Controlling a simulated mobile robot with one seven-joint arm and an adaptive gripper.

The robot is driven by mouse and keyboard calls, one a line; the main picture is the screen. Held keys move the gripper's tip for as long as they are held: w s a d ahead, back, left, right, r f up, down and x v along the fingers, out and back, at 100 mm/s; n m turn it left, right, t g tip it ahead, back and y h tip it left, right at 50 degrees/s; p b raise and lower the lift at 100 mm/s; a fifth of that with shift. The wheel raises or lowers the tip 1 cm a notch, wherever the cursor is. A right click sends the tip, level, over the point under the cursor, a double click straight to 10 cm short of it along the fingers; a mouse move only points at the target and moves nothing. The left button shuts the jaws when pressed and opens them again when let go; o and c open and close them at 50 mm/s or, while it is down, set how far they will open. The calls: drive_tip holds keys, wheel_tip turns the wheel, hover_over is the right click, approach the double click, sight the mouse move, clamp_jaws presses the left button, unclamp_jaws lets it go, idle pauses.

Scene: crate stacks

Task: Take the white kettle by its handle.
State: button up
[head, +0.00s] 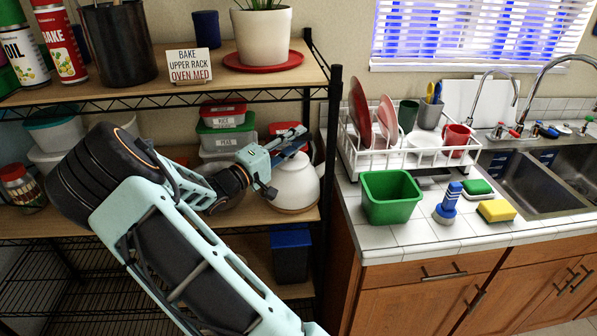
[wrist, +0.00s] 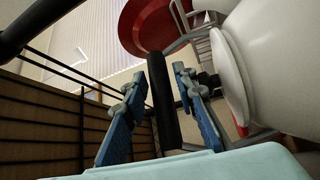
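The white kettle (head: 295,185) stands upright on the middle board of the wire shelf, near its right end. In the wrist view its round white body (wrist: 280,65) fills the upper right. Its black handle (wrist: 163,105) runs between the two blue fingers of my gripper (wrist: 158,95). The fingers are apart, one on each side of the handle, with a gap at the left finger; the right finger is very close to it, and I cannot tell if it touches. In the head view my gripper (head: 284,143) is at the kettle's top and hides part of it.
The shelf's black post (head: 333,120) stands just right of the kettle. Lidded tubs (head: 222,118) sit behind and left of it. The upper board (head: 180,82), with a potted plant (head: 262,30) and a sign, lies above. A counter with a dish rack (head: 400,150) is at right.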

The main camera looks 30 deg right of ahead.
drive_tip(key=shift+w+d+r, duration=0.1)
drive_tip(key=shift+w+d, duration=0.05)
drive_tip(key=shift+d, duration=0.5)
drive_tip(key=shift+c, duration=0.6)
clamp_jaws()
drive_tip(key=shift+r, duration=0.25)
